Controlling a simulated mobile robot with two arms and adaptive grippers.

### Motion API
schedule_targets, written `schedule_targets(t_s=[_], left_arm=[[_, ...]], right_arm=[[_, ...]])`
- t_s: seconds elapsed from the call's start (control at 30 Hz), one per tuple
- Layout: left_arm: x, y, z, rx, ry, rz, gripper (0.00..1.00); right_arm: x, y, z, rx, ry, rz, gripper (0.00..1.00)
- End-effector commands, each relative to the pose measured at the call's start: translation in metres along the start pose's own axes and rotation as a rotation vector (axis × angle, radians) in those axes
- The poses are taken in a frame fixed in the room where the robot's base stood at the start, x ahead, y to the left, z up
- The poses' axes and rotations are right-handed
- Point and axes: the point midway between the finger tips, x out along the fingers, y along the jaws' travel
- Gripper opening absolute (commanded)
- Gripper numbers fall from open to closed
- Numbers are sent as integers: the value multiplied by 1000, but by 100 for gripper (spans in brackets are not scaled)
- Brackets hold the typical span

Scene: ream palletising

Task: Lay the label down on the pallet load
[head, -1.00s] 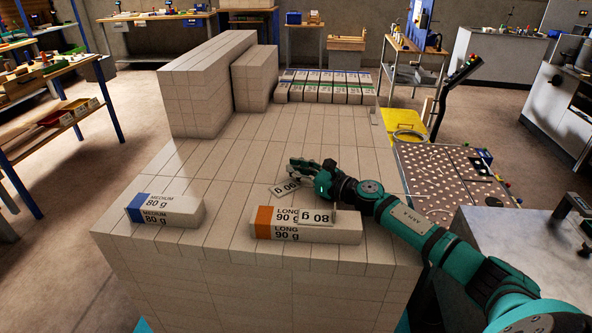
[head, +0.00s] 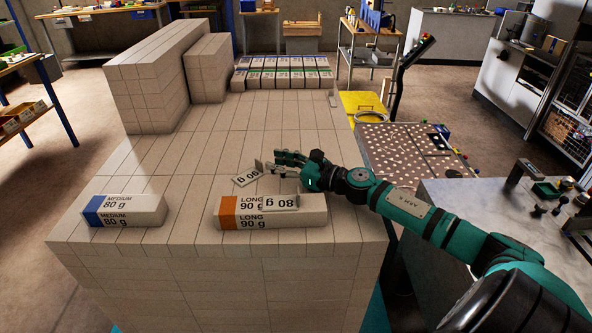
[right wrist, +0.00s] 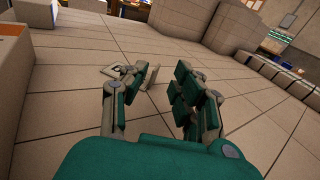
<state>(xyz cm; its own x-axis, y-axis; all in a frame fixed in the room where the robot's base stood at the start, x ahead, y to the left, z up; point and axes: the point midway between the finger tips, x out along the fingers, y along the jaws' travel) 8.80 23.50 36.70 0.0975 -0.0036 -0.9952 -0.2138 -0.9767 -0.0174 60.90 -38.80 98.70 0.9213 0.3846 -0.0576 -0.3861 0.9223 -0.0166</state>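A second label printed "80 g" (head: 281,203) rests against the orange-ended "LONG 90 g" ream (head: 312,217). My left gripper is out of view.
A blue-ended "MEDIUM 80 g" ream (head: 126,209) sits at the load's front left. Higher stacks of reams (head: 155,80) rise at the back left. Several labelled reams (head: 283,74) stand at the back. A grey table (head: 470,215) is at the right.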

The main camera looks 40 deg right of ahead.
Motion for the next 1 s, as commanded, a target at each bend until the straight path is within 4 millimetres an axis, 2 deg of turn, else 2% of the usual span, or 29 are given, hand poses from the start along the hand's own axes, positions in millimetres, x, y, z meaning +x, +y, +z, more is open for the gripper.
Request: schedule_targets(t_s=[0.03, 0.2, 0.4, 1.0], left_arm=[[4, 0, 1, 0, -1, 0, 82], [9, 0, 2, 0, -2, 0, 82], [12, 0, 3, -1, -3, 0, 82], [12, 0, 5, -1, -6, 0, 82]], right_arm=[[-9, 0, -5, 1, 4, 0, 29], [-32, 0, -2, 2, 1, 0, 29], [-48, 0, 1, 0, -2, -1, 29], [-52, 0, 3, -1, -4, -1, 29]])
